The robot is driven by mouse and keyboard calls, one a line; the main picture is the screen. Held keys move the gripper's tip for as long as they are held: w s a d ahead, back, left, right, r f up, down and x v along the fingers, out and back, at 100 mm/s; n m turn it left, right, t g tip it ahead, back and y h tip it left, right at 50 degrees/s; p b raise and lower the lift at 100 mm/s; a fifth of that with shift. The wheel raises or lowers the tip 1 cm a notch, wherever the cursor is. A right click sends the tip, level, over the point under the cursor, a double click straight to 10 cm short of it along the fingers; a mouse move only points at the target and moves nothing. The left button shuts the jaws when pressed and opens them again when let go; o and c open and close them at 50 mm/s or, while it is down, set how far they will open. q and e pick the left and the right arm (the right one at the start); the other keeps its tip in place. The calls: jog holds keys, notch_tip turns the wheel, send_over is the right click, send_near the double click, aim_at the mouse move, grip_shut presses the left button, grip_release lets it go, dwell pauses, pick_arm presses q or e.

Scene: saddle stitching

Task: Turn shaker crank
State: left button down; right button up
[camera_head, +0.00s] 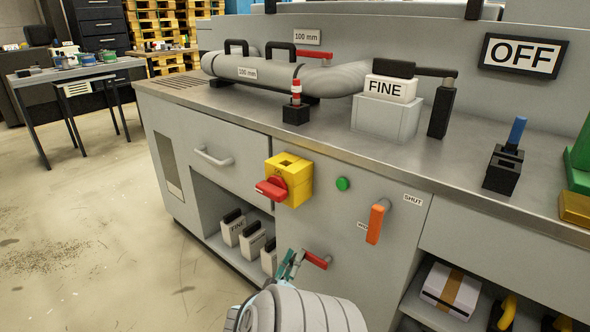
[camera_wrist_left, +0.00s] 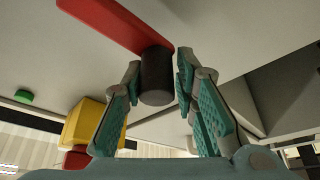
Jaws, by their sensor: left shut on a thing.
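The shaker crank (camera_head: 316,260) is on the lower front of the grey cabinet, with a red arm. In the left wrist view its red arm (camera_wrist_left: 112,20) slants across the top, and its dark cylindrical handle (camera_wrist_left: 157,80) hangs between my fingers. My left gripper (camera_head: 291,262) is at the crank's free end, shut on the handle, with one teal finger on each side (camera_wrist_left: 158,68). The handle is mostly hidden by the fingers in the head view. My right gripper is not in view.
Above the crank are a yellow box with a red knob (camera_head: 286,182), a green button (camera_head: 343,184) and an orange lever (camera_head: 376,222). An open shelf with FINE cartridges (camera_head: 233,229) lies left. Another shelf holds a box (camera_head: 450,290).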

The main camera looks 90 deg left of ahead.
pick_arm(q)
jog(key=shift+w+d+f, duration=0.15)
jog(key=shift+w+d, duration=0.05)
jog(key=shift+w, duration=0.05)
jog(key=c, duration=1.7)
grip_release()
jog(key=o, duration=0.3)
jog(key=shift+w, duration=0.2)
jog(key=shift+o, duration=0.2)
jog(key=shift+s, duration=0.1)
jog(key=shift+s, duration=0.15)
jog(key=shift+s, duration=0.1)
jog(key=v, duration=1.1)
jog(key=shift+s+d, duration=0.2)
jog(key=shift+d, duration=0.2)
